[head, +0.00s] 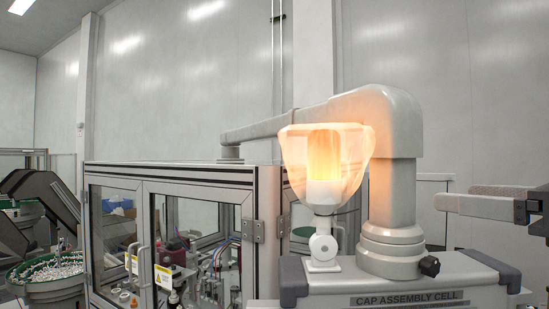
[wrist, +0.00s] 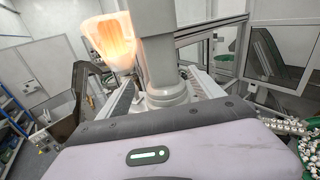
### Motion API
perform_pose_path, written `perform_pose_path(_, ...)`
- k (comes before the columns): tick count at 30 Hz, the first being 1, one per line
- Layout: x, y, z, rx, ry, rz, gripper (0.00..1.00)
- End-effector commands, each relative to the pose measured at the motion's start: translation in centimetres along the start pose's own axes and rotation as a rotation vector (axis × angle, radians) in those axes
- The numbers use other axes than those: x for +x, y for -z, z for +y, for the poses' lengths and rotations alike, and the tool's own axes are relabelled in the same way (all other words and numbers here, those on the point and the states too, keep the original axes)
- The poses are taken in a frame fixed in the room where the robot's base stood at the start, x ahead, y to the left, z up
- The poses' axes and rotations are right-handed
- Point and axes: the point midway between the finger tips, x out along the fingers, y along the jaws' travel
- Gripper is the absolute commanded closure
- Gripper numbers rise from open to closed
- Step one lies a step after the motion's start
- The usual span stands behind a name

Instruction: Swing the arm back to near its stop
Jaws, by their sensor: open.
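The grey swing arm (head: 285,122) reaches left from the top of a thick upright column (head: 392,190), over the machine enclosure. Its far end meets a small post on the enclosure roof. The column stands on a round stepped base (head: 390,251) with a dark knob (head: 430,266) at its right. The column also shows in the wrist view (wrist: 158,50), with its base (wrist: 167,90) beyond my gripper's housing. My gripper (head: 455,197) is open at the right of the head view, with its fingers pointing left toward the column. It appears empty and apart from the column. I cannot make out a stop.
A glowing orange lamp cover (head: 352,160) on a white bracket (head: 322,248) stands left of the column. The glazed enclosure (head: 148,184) fills the left. A green-rimmed bowl of small parts (head: 45,276) is far left. A label plate (head: 410,298) reads CAP ASSEMBLY CELL.

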Motion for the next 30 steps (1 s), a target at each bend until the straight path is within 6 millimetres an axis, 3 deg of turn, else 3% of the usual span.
perform_pose_path(1, -0.5, -1.3, -0.2, 0.031, 0.005, -0.020, 0.24)
perform_pose_path(5, 0.4, -1.7, 0.0, 0.057, -0.001, -0.035, 0.24)
perform_pose_path(21, 13.5, -2.1, 0.0, 0.053, -0.002, -0.032, 0.24)
perform_pose_path(25, 15.5, -2.1, -0.1, 0.054, 0.000, -0.032, 0.24)
perform_pose_path(30, 16.7, -2.0, -0.1, 0.053, 0.002, -0.031, 0.24)
